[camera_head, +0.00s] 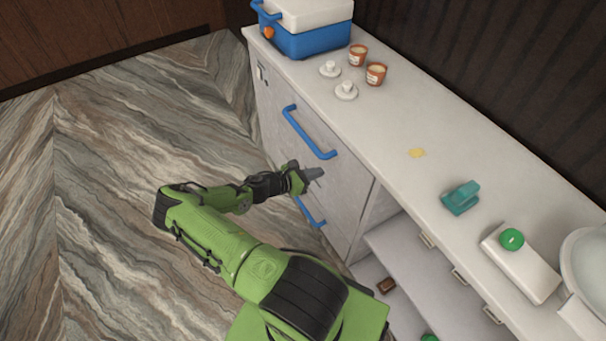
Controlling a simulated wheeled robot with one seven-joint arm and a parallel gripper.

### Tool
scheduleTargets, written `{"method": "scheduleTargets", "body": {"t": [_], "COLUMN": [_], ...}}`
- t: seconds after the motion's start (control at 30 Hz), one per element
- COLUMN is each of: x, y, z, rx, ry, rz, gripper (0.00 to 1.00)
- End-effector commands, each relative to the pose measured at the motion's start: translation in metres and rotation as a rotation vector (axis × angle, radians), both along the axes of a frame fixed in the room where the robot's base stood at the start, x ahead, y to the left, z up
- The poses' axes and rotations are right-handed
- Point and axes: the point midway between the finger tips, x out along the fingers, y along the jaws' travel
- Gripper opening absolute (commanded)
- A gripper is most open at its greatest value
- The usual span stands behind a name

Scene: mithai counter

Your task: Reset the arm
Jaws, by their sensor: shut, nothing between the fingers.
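My gripper (315,173) is at the end of my green and black arm, which reaches forward from the bottom of the head view. The gripper is shut and empty. It is in front of the light grey cabinet front (345,190) below the counter top. It appears between the upper blue handle (308,132) and the lower blue handle (310,213). The wrist hides part of the cabinet front. I cannot tell whether the fingers touch the cabinet.
The counter (400,115) holds a blue and white cooler box (307,38), two orange cups (376,73), two white knobbed pieces (346,90), a teal object (461,198) and a white box (520,262). An open lower space (400,255) is at right. The floor (110,160) at left is clear.

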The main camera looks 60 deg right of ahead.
Motion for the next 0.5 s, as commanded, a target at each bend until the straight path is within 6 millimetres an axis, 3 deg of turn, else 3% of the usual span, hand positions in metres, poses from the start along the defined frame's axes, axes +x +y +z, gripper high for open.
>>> {"method": "scheduleTargets", "body": {"t": [0.2, 0.33, 0.5], "x": [0.030, 0.040, 0.042], "y": [0.048, 0.064, 0.069], "z": [0.019, 0.024, 0.025], "rx": [0.003, 0.003, 0.003], "ry": [-0.003, -0.003, -0.002], "rz": [0.004, 0.004, 0.000], "gripper": [0.00, 0.00, 0.00]}}
